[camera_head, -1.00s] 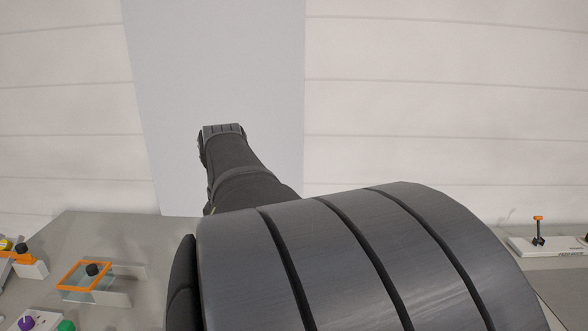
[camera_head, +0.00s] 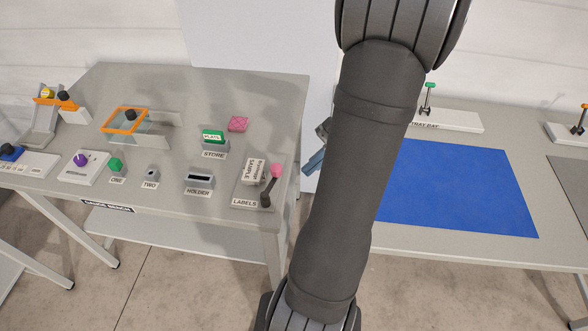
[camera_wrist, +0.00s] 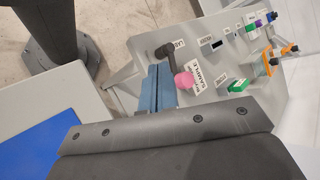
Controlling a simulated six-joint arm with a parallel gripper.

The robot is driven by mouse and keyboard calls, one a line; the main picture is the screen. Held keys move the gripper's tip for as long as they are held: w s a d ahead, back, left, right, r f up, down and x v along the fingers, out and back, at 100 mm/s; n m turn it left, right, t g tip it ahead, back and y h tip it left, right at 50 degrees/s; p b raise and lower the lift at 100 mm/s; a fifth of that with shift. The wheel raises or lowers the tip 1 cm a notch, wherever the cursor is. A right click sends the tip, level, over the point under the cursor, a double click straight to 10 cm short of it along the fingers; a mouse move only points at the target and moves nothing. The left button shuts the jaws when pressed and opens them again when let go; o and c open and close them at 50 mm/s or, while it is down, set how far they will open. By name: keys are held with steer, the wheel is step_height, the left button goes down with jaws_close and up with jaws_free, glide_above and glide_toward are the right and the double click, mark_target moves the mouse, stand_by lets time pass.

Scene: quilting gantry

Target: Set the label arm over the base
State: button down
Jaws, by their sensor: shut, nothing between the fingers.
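The label arm (camera_head: 268,187) is a dark lever with a pink knob (camera_head: 277,170). It stands at the right side of its grey base (camera_head: 240,200), marked LABELS, with the knob toward the back. A white SAMPLE label (camera_head: 252,171) is on the base, left of the arm. In the wrist view, the dark lever (camera_wrist: 166,52) and pink knob (camera_wrist: 184,81) show just beyond my fingers. My gripper (camera_wrist: 159,67) is shut and empty, with blue fingers. In the head view, my gripper (camera_head: 314,160) is right of the label arm, apart from it, partly hidden by my arm.
A blue mat (camera_head: 455,190) lies on the right table. A gap separates the tables.

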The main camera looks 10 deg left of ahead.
steer(key=s+d+f+m+t+y, duration=0.1)
steer(key=d+f+m+t+y, duration=0.2)
steer(key=m, duration=0.7)
steer(key=d+f+m+t+y, duration=0.4)
steer(key=m+t, duration=0.3)
steer(key=m, duration=0.3)
steer(key=shift+s+d+m+t+y, duration=0.3)
steer(key=shift+s+d+m+y, duration=0.1)
steer(key=shift+d+y, duration=0.35)
steer(key=shift+f, duration=0.1)
glide_toward(273, 180)
steer(key=w+a, duration=0.1)
steer(key=w+a+r, duration=0.1)
steer(key=a, duration=0.1)
steer(key=w+a+r, duration=0.1)
steer(key=shift+w+a, duration=0.15)
steer(key=shift+a, duration=0.1)
steer(key=shift+a, duration=0.1)
